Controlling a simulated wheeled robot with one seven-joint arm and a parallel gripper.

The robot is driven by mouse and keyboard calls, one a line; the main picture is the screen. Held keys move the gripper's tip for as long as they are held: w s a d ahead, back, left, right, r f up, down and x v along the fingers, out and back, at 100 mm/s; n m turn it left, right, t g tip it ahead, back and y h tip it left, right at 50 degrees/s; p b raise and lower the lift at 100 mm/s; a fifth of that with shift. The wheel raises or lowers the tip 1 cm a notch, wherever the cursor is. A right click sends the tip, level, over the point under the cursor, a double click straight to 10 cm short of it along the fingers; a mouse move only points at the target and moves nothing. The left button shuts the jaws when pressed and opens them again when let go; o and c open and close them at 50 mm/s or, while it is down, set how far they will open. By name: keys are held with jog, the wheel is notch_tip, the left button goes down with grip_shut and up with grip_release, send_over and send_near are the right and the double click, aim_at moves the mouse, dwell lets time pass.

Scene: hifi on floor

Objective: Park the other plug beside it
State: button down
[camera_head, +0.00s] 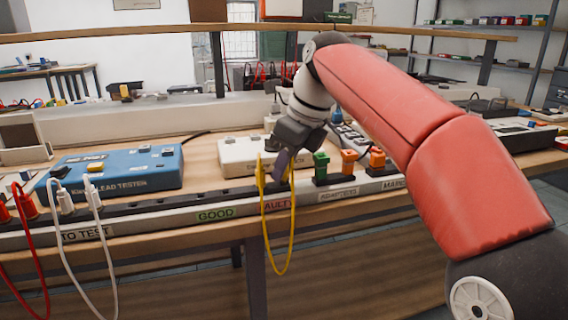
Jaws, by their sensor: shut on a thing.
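A yellow lead (279,272) hangs in a loop in front of the rack rail, at the section with a red label reading "FAULTY" (278,204). One end of the lead, with a yellow plug (260,173), is upright at the left of that section. The other end rises to my gripper (281,174), just right of it. My gripper points down and is shut on the second yellow plug, which its fingers mostly hide. I cannot tell whether this plug touches the rail.
Red plugs (27,206) and white plugs (65,198) stand at the "TO TEST" section. Green (321,166) and orange (348,162) adapters stand close right of my gripper. Behind are a blue lead tester (118,173) and a cream box (240,156). The "GOOD" section (215,214) looks empty.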

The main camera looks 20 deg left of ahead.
jog(key=shift+f, duration=0.3)
dwell(0.5)
jog(key=c, duration=1.3)
grip_release()
jog(key=w+a+p+v, duration=0.1)
jog(key=p+v, duration=0.1)
jog(key=v, duration=1)
jog(key=shift+s+a+r, duration=0.25)
jog(key=shift+s+r, duration=0.15)
jog(key=shift+r, duration=0.05)
